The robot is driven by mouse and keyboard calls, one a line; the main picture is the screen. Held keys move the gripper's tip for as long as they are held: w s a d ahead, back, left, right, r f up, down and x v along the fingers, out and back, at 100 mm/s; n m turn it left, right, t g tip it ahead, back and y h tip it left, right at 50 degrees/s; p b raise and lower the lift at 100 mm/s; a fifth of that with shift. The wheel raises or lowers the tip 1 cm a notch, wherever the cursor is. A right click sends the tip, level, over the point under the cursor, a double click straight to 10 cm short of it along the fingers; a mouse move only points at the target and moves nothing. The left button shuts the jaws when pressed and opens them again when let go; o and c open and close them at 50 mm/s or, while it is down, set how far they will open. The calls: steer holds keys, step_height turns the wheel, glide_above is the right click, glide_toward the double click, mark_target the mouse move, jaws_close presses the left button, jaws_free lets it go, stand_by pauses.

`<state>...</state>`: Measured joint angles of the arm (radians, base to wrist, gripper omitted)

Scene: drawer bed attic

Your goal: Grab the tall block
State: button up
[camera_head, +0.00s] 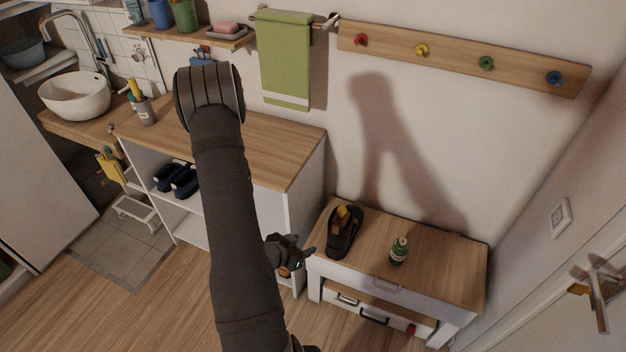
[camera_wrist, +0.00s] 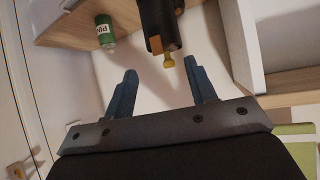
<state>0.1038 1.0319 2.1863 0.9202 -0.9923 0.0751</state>
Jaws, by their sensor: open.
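A black shoe-like holder (camera_head: 341,243) stands at the left of the low bench top. An upright orange-brown block (camera_wrist: 155,45) and a yellow round-ended piece (camera_wrist: 169,63) show at it in the wrist view. I cannot tell for certain which one is the tall block. My gripper (camera_head: 303,256) is beside the bench's left edge, left of the holder in the head view. In the wrist view my gripper (camera_wrist: 160,70) has its two blue fingers spread apart with nothing held. The holder and its pieces lie beyond the fingertips, apart from them.
A green can (camera_head: 399,251) stands right of the holder on the wooden bench (camera_head: 450,265). It also shows in the wrist view (camera_wrist: 105,32). A taller shelf unit (camera_head: 285,150) stands left of the bench. The bench's right part is clear.

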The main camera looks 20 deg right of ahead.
steer(key=shift+w, duration=0.1)
steer(key=w+a+f+y, duration=0.2)
steer(key=w+y, duration=0.2)
steer(key=w, duration=0.3)
steer(key=m+g+y, duration=0.2)
steer(key=m+g, duration=0.3)
steer(key=m, duration=0.1)
glide_toward(340, 209)
steer(key=x, duration=0.4)
steer(key=shift+s+d+f, duration=0.1)
steer(key=shift+s+f, duration=0.2)
steer(key=shift+w+x, duration=0.15)
steer(key=shift+x, duration=1.25)
steer(key=shift+w+x, duration=0.1)
steer(key=shift+x, duration=1.3)
jaws_close()
